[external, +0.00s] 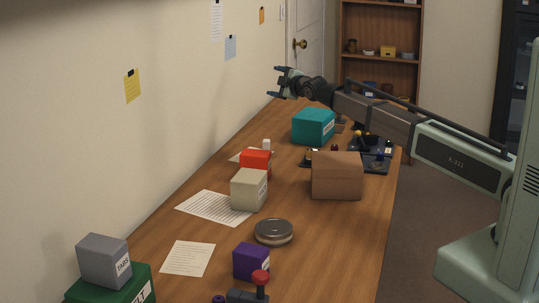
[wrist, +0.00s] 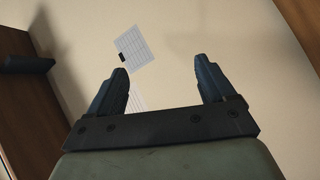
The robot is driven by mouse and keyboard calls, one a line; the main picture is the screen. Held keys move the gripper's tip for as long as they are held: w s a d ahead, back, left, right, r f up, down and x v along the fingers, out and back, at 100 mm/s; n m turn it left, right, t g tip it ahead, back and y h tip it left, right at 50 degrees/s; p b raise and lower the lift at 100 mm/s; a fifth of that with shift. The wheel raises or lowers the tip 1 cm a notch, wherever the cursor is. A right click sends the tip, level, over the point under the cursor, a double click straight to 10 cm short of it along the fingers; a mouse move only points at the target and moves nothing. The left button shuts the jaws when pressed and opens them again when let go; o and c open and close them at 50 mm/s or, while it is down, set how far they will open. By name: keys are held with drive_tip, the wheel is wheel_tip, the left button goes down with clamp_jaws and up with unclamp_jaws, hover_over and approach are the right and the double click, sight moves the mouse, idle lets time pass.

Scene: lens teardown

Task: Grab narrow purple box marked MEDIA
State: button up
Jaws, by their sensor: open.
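The narrow purple box (external: 251,262) stands on the wooden table near the front of the external view, with a light label on its right face; the lettering is too small to read. My gripper (external: 279,82) is raised above the far end of the table, well away from the purple box. Its two fingers are apart and nothing is between them. In the wrist view my gripper (wrist: 163,88) faces the wall, and the purple box is not seen there.
A dark tool with a red knob (external: 260,278) stands right in front of the purple box. A round tin (external: 274,232) lies behind it. Cream (external: 248,190), red (external: 256,162), teal (external: 313,126) and brown (external: 336,177) boxes stand farther back. A grey box (external: 104,260) sits on a green one at front left.

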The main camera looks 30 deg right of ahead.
drive_tip(key=s+a+f+m+g+y, duration=0.1)
drive_tip(key=s+a+f+g, duration=0.15)
drive_tip(key=s+a, duration=0.75)
drive_tip(key=s+a+f+m+g, duration=0.2)
drive_tip(key=s+a+g, duration=0.2)
drive_tip(key=s+a, duration=0.55)
drive_tip(key=s+a+f+m+g+y, duration=0.1)
drive_tip(key=s+a+f+g, duration=0.2)
drive_tip(key=s+a, duration=0.7)
drive_tip(key=m+g+h, duration=0.3)
drive_tip(key=g+h, duration=0.1)
drive_tip(key=g, duration=0.3)
approach(249, 248)
drive_tip(key=shift+w+a, duration=0.1)
drive_tip(key=shift+w, duration=0.05)
wheel_tip(249, 248, down, 8)
drive_tip(key=shift+f, duration=0.1)
drive_tip(key=shift+s+f, duration=0.2)
drive_tip(key=shift+f, duration=1.05)
drive_tip(key=shift+s+f, duration=0.15)
drive_tip(key=shift+f, duration=1.15)
